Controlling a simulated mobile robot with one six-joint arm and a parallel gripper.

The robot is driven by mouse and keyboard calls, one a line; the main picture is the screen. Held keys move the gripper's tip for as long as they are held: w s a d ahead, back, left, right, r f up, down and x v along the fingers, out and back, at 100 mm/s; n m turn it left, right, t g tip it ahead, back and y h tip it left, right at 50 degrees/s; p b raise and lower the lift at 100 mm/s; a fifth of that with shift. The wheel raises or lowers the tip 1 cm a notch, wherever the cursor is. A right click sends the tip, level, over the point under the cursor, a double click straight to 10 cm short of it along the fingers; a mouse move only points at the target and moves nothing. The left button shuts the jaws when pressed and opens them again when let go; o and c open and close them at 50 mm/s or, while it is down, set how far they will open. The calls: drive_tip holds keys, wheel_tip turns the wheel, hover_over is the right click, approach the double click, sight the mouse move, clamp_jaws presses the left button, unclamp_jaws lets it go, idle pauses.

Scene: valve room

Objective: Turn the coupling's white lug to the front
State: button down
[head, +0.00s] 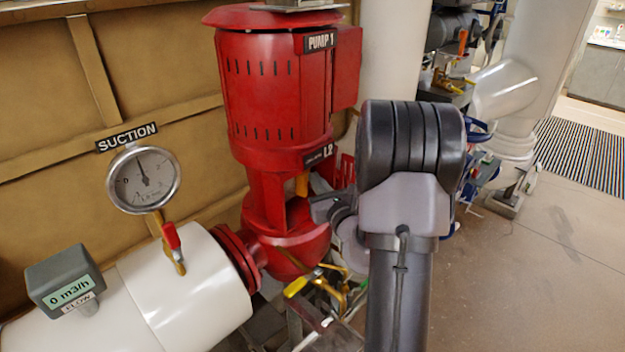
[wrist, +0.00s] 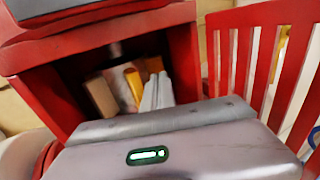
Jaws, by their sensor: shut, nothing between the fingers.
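In the wrist view, a red pump frame has a dark window (wrist: 75,80). Inside it stand a tan block (wrist: 100,97), a pale upright piece (wrist: 121,85) and a yellow-orange piece (wrist: 135,88). These seem to belong to the coupling; I cannot tell whether the pale piece is the white lug. My gripper (wrist: 157,92) shows as pale grey fingers close together, reaching into the window just right of the yellow-orange piece. I cannot tell whether they touch it. In the head view the red pump (head: 278,90) stands upright; its frame and my forearm hide the coupling and fingertips.
Red slats (wrist: 265,60) stand right of the window in the wrist view. In the head view, a white pipe (head: 190,285) with a suction gauge (head: 143,180) lies left, and a yellow-handled valve (head: 305,283) sits below the pump. Open floor (head: 545,270) lies right.

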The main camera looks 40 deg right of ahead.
drive_tip(key=shift+x, duration=1.3)
drive_tip(key=shift+w+d+n+y, duration=0.2)
drive_tip(key=shift+n+y, duration=0.15)
drive_tip(key=shift+y, duration=0.2)
drive_tip(key=shift+w+d+n+y, duration=0.1)
drive_tip(key=shift+d+n+y, duration=0.2)
drive_tip(key=shift+y, duration=0.25)
drive_tip(key=shift+a+t, duration=0.2)
drive_tip(key=shift+t, duration=0.1)
